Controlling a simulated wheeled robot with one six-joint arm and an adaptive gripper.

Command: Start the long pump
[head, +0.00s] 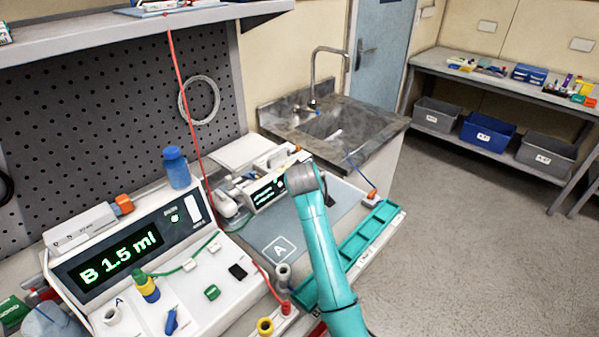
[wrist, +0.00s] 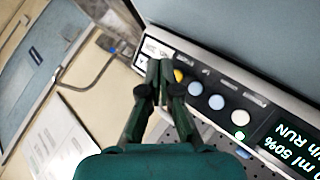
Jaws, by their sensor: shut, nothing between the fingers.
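A white pump (head: 268,192) with a small green-lit display stands at the back of the bench in the head view, partly hidden by my arm. In the wrist view its front panel (wrist: 205,72) runs diagonally, with a row of round buttons and a dark display (wrist: 295,150) reading "RUN" and "50%". A small green light (wrist: 239,135) glows beside the display. My gripper (wrist: 160,72) is shut and empty, its tips at the panel's end beside the yellow button (wrist: 178,75). I cannot tell whether they touch. The fingers are hidden in the head view.
A large console (head: 120,262) showing "B 1.5 ml" stands front left, with a blue bottle (head: 176,168) behind it. A green tray (head: 368,235) lies right of my arm. A red line (head: 185,100) hangs from the shelf. The floor at right is clear.

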